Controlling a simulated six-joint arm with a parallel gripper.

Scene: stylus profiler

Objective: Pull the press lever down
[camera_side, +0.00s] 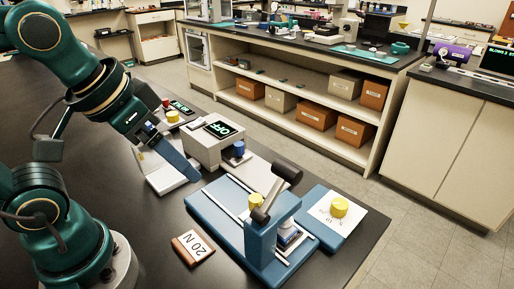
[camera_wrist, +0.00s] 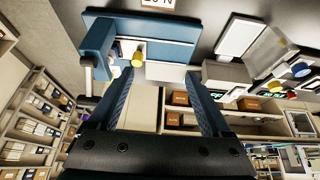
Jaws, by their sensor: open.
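The press is a blue frame (camera_side: 262,240) with an upright post, near the front of the dark table in the side view. Its lever is a metal arm (camera_side: 267,203) that slants up and right to a thick black handle (camera_side: 286,170). The lever stands raised. My gripper (camera_side: 190,173) is to the left of the handle and apart from it. In the wrist view my gripper (camera_wrist: 158,73) has its two blue fingers spread with nothing between them. The press's blue post (camera_wrist: 98,42) shows there at upper left; I cannot make out the handle clearly.
A blue plate (camera_side: 353,226) with a yellow knob (camera_side: 339,207) lies right of the press. A "20 N" sign (camera_side: 193,247) lies to its left. A grey box (camera_side: 211,147) with a display reading OFF stands behind. The table's left front is clear.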

